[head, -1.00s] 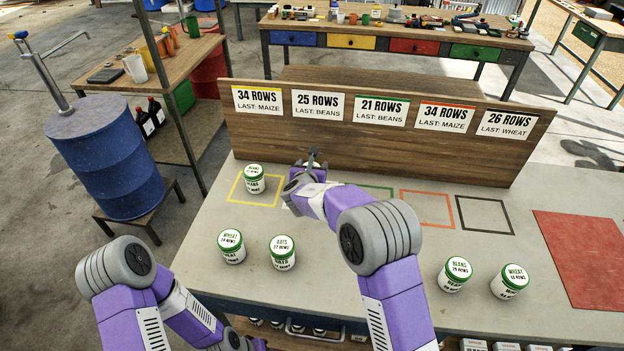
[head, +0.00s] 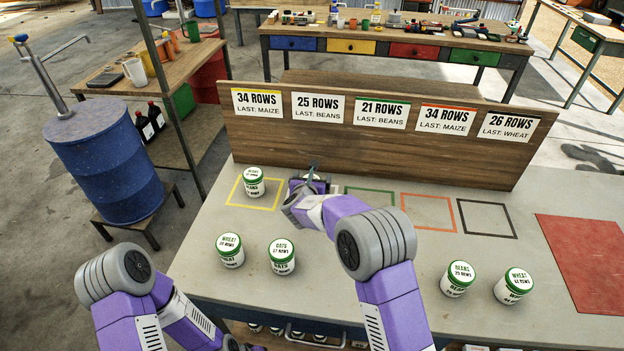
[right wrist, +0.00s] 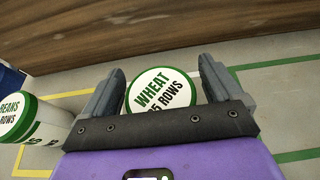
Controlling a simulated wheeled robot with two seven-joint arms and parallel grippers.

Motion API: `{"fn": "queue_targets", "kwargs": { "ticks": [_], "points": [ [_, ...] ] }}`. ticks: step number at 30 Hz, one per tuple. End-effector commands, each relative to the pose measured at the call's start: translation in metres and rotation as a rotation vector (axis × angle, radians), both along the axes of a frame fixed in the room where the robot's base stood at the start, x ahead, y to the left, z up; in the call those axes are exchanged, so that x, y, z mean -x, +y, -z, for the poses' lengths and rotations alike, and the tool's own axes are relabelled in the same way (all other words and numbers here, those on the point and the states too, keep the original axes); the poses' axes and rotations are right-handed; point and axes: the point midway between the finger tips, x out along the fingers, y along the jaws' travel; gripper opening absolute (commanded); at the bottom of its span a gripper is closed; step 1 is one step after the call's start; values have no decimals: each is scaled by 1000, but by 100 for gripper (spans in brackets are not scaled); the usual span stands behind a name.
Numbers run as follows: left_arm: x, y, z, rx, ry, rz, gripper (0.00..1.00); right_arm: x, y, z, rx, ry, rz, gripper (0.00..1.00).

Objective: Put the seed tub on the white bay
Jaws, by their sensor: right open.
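A seed tub (right wrist: 160,90) with a green-rimmed white lid reading WHEAT stands between the fingers of my right gripper (right wrist: 158,88) in the right wrist view. The fingers are open, one on each side of the lid. In the head view my right gripper (head: 312,178) is over the space between the yellow bay (head: 232,203) and the green bay (head: 390,189), below the white 25 ROWS sign (head: 318,107). The arm mostly hides the white bay and the tub there, so the tub's exact fit is unclear. My left gripper is out of view.
A beans tub (head: 253,182) stands in the yellow bay, left of my right gripper. Wheat (head: 230,251) and oats (head: 282,257) tubs stand front left, with two more (head: 457,279) front right. The orange and black bays (head: 487,219) are empty. A wooden board (head: 240,140) rises behind.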

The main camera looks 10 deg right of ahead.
Motion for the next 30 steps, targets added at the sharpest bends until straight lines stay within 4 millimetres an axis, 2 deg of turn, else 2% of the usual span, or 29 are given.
{"fn": "queue_targets", "kwargs": {
  "ticks": [7,21,25,30],
  "points": [
    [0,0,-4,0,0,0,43,6,2,-7,-1,-1,-1,93],
    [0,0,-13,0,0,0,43,86,25,-41,-1,0,-2,93],
    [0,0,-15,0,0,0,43,100,29,-46,0,0,-1,93],
    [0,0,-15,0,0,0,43,107,31,-49,0,0,0,93]
  ]
}}
